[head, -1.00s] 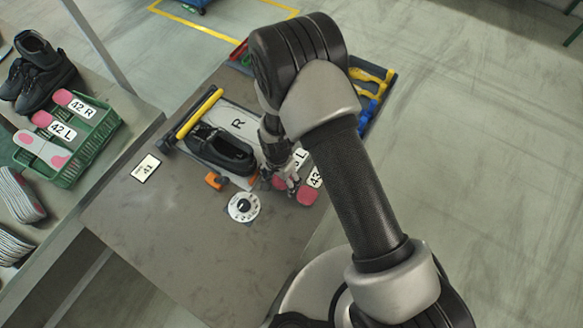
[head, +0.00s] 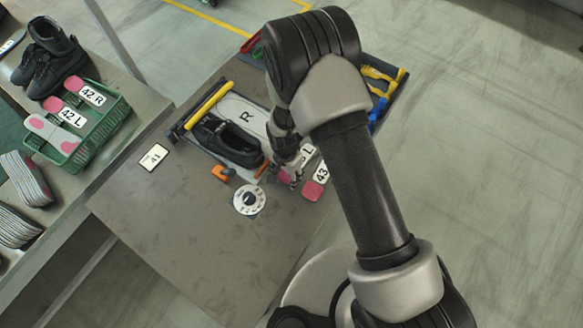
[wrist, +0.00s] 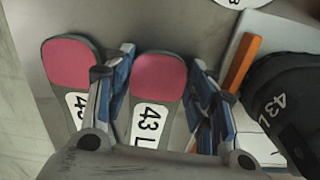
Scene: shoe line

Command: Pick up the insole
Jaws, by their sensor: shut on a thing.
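The insole marked 43 L (wrist: 158,78), pink at its rounded end with a white label, lies between the two blue-padded fingers of my gripper (wrist: 160,62) in the wrist view. My gripper is shut on it. In the head view my gripper (head: 291,177) is low at the table's right side and covers part of this insole. A second pink insole marked 43 (wrist: 70,65) lies just left of the left finger in the wrist view. It also shows in the head view (head: 314,189). I cannot tell whether the held insole is clear of the table.
A black shoe (head: 232,143) sits in a fixture with a yellow bar (head: 208,105), left of my gripper. A white dial (head: 249,200), an orange part (head: 223,173) and a card marked 41 (head: 153,157) are nearby. A green crate (head: 95,140) holds insoles. The table's front is clear.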

